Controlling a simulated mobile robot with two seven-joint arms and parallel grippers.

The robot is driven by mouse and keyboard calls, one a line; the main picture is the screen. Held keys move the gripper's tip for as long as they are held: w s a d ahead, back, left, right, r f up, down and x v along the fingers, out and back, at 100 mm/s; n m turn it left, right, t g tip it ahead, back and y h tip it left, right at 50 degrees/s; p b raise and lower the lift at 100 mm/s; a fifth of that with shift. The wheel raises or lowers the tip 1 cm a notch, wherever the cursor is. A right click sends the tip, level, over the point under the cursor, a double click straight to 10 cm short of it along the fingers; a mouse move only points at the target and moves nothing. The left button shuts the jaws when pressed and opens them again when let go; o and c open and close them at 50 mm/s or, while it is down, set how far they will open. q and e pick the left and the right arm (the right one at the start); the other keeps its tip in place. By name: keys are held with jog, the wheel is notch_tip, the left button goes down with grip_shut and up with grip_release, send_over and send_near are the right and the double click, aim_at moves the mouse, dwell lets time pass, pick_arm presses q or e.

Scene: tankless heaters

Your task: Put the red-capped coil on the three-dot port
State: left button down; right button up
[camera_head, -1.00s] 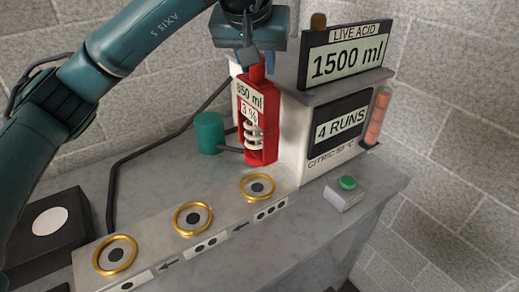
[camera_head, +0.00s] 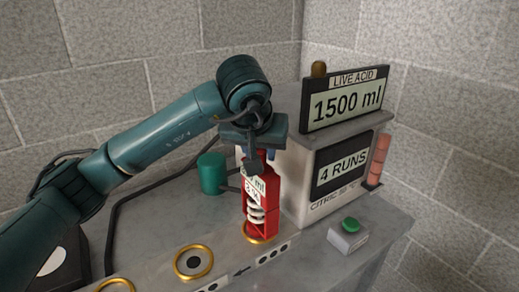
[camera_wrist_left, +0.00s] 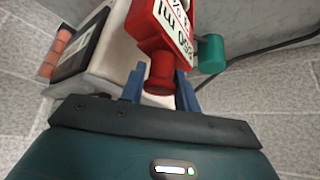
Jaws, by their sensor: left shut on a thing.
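The red-capped coil (camera_head: 259,208) is a red frame with a white coil and a label reading 850 ml. It stands upright at the three-dot port, whose gold ring (camera_head: 262,240) shows around its bottom end. I cannot tell whether it rests in the port or hangs just above it. My left gripper (camera_head: 257,160) is shut on the top of the coil; in the left wrist view its blue fingers (camera_wrist_left: 160,82) flank the red cap (camera_wrist_left: 160,72). The three-dot label (camera_head: 273,254) is in front of the port. My right gripper is not in view.
The two-dot port (camera_head: 193,262) and another gold-ringed port (camera_head: 116,285) lie empty to the left. The heater box (camera_head: 305,190) with displays stands close right of the coil. A green cylinder (camera_head: 212,173) is behind left. A green button box (camera_head: 348,234) is at right.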

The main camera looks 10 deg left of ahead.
pick_arm(q)
jog(key=shift+f, duration=0.1)
jog(key=c, duration=1)
grip_release()
jog(key=shift+c, duration=0.2)
jog(key=shift+r, duration=0.2)
jog(key=v, duration=1.2)
jog(key=shift+f, duration=0.1)
